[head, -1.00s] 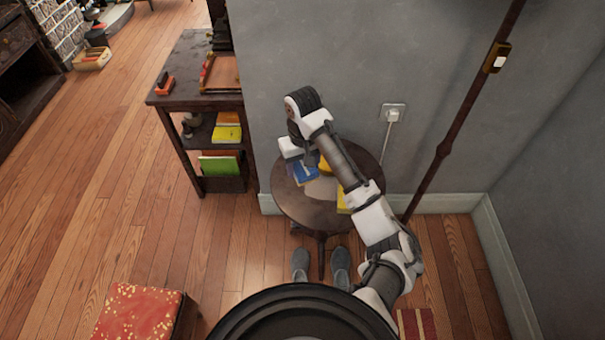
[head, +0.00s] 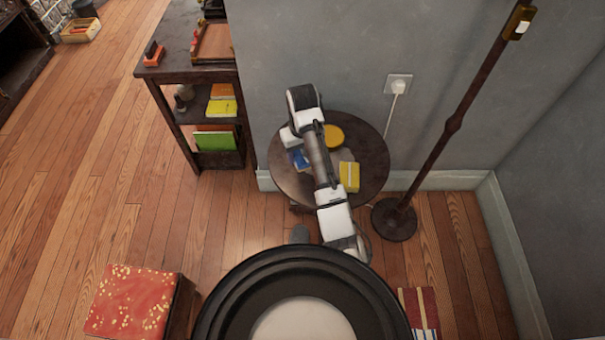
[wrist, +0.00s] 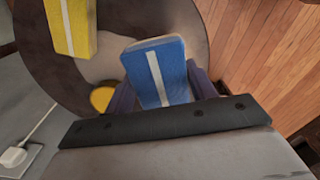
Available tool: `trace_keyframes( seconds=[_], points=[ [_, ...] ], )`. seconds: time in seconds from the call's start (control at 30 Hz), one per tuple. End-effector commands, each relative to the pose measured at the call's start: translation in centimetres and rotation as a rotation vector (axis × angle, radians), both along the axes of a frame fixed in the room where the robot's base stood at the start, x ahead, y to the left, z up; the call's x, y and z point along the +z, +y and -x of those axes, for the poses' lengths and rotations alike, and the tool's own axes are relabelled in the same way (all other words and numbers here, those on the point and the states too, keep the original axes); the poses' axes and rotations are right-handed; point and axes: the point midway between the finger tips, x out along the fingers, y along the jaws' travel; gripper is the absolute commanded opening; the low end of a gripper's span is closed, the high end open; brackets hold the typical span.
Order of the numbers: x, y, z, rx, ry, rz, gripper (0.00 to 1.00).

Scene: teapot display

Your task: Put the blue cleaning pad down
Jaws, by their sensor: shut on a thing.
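The blue cleaning pad (wrist: 157,72) has a pale stripe and sits between the two purple fingers of my gripper (wrist: 162,90) in the wrist view. My gripper is shut on it. In the head view the pad (head: 300,158) shows as a small blue patch over the left part of the round dark table (head: 372,145), partly hidden by my arm. I cannot tell whether the pad touches the tabletop. The table also fills much of the wrist view (wrist: 115,22) behind the pad.
A yellow pad (head: 350,177) with a pale stripe and a round yellow object (head: 334,136) are on the table. A dark shelf (head: 180,71) stands to the left. A floor lamp (head: 395,220) stands to the right. A red-topped stool (head: 133,301) is at lower left.

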Motion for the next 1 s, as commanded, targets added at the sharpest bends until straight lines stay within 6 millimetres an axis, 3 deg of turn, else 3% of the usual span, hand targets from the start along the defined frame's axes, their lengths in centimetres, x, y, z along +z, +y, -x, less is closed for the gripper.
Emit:
trace_keyframes(
  seconds=[0.03, 0.1, 0.33, 0.6, 1.0],
  points=[
    [-2.0, 0.1, 0.1, 0.000, 0.002, -0.001, 0.23],
    [-3.0, 0.1, 0.0, 0.001, 0.002, -0.001, 0.23],
    [-4.4, 0.0, 0.0, -0.002, 0.002, 0.000, 0.23],
    [-8.0, 0.0, 0.0, 0.000, 0.000, -0.001, 0.23],
    [-8.6, 0.0, 0.0, 0.000, 0.000, -0.001, 0.23]
  ],
)
